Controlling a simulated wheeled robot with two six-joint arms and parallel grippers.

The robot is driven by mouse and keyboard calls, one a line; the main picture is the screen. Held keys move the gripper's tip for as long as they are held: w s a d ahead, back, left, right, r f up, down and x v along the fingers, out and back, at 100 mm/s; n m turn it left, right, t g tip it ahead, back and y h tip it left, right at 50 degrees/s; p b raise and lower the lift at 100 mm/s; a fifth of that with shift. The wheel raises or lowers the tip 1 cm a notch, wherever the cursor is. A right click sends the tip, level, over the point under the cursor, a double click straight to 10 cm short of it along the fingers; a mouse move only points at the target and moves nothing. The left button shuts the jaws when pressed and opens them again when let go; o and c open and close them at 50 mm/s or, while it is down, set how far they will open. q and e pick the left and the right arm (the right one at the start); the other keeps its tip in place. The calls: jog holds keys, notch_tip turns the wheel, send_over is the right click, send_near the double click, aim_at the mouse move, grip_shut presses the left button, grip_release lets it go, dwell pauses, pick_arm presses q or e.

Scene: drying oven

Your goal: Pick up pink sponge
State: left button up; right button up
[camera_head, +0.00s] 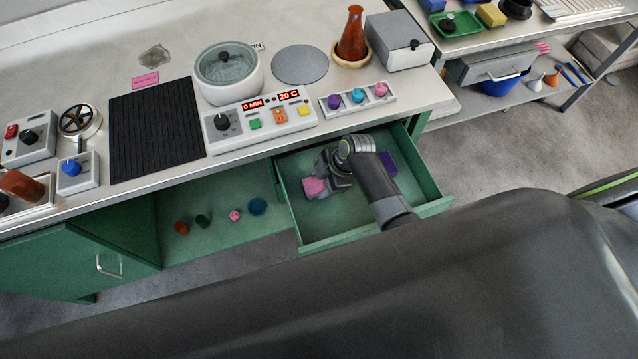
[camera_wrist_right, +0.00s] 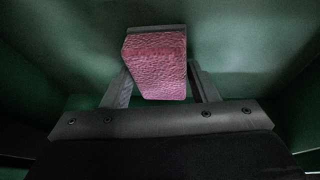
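The pink sponge (camera_head: 314,187) is in the open green drawer (camera_head: 434,186), toward its left side. My right gripper (camera_head: 322,178) reaches down into the drawer at the sponge. In the right wrist view the sponge (camera_wrist_right: 156,65) sits between the two fingers (camera_wrist_right: 160,80), which meet its left and right sides. The gripper looks shut on it. The sponge's underside is hidden, so I cannot tell whether it rests on the drawer floor. My left gripper is not in view.
A purple block (camera_head: 387,163) lies in the drawer beside my right arm. The counter above holds a white pot (camera_head: 228,75), a control panel (camera_head: 262,120) and a brown flask (camera_head: 353,38). Several small items, including a pink one (camera_head: 235,215), lie on the shelf left of the drawer.

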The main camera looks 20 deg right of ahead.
jog(key=c, duration=0.4)
jog(key=shift+r, duration=0.15)
jog(key=shift+r, duration=0.2)
jog(key=shift+s+r, duration=0.15)
jog(key=shift+r, duration=0.05)
jog(key=s, duration=0.1)
jog(key=s+d, duration=0.2)
jog(key=shift+s+r+b, duration=0.2)
jog(key=shift+r+b, duration=0.05)
jog(key=shift+b, duration=0.1)
notch_tip(320, 180, up, 13)
jog(key=shift+r, duration=0.2)
jog(key=shift+a, duration=0.1)
jog(key=o, duration=0.4)
jog(key=shift+c, duration=0.2)
jog(key=shift+w, duration=0.1)
jog(key=c, duration=0.3)
